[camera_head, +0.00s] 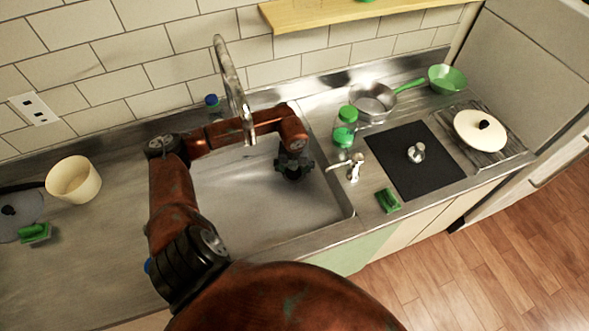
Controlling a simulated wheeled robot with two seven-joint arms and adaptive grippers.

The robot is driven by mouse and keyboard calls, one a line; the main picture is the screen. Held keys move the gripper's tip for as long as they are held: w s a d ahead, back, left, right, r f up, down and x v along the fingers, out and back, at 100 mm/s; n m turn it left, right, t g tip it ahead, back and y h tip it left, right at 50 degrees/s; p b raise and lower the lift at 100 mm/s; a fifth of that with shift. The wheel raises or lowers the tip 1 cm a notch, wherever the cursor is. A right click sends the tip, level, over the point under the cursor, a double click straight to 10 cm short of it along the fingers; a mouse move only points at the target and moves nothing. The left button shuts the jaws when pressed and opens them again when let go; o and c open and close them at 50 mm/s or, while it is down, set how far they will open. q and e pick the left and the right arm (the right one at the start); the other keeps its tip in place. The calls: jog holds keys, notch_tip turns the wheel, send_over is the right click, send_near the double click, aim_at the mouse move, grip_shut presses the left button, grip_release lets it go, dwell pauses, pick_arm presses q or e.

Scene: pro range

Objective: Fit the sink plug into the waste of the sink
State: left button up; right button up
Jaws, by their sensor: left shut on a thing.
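The steel sink (235,215) is set in the counter at the middle of the view. My left arm reaches over it, and my left gripper (294,172) points down inside the basin, near its right back part. The gripper is shut on a small dark thing, which I take to be the sink plug; the fingers hide most of it. The waste of the sink is not visible, and I cannot tell whether the plug touches the basin floor. My right gripper is out of view.
The tap (231,85) rises behind the sink, close to my arm. A cream pot (74,180) stands on the left counter.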

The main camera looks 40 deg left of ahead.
pick_arm(q)
jog(key=shift+o, duration=0.6)
jog(key=shift+s+d, duration=0.2)
jog(key=shift+s, duration=0.05)
